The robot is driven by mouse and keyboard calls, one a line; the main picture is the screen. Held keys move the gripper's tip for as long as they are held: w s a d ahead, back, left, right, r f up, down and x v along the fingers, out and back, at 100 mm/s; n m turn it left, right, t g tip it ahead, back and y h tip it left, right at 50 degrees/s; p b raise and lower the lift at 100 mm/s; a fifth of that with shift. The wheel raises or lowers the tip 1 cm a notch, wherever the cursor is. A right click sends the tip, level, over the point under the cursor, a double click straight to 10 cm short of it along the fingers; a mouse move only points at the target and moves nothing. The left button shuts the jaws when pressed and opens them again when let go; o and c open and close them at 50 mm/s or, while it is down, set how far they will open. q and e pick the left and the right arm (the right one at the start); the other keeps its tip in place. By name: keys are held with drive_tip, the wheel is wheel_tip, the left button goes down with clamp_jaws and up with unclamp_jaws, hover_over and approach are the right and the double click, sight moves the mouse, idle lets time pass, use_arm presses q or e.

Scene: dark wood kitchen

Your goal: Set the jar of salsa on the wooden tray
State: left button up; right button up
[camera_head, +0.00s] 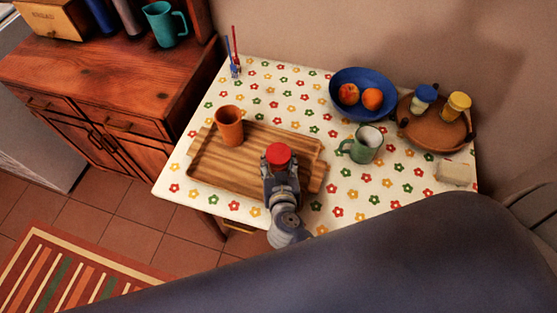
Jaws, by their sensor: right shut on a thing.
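The jar of salsa (278,154) shows mainly as a round red lid; its body is mostly hidden by my gripper. My right gripper (279,172) is shut on the jar, with the lid up. Jar and gripper are over the right part of the wooden tray (208,170), inside its right end. I cannot tell whether the jar touches the tray. The tray lies on the table's flowered cloth. An orange cup (229,126) stands at the tray's left back part. My left gripper is not in view.
A green mug (363,145) stands close to the right of the tray. Behind it is a blue bowl (345,104) with fruit. A round brown tray (424,137) with two small jars is at the right. A pale block (453,174) lies near the right edge.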

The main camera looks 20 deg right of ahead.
drive_tip(key=o, duration=0.9)
drive_tip(key=shift+f, duration=0.15)
drive_tip(key=o, duration=0.4)
drive_tip(key=shift+r, duration=0.2)
drive_tip(key=shift+s, duration=0.25)
drive_tip(key=b+v, duration=0.2)
drive_tip(key=v, duration=0.8)
drive_tip(key=shift+s+a+b, duration=0.1)
drive_tip(key=shift+s+b, duration=0.1)
drive_tip(key=shift+b, duration=0.1)
drive_tip(key=shift+s+a+r, duration=0.1)
drive_tip(key=shift+s+r, duration=0.25)
drive_tip(key=shift+s, duration=0.15)
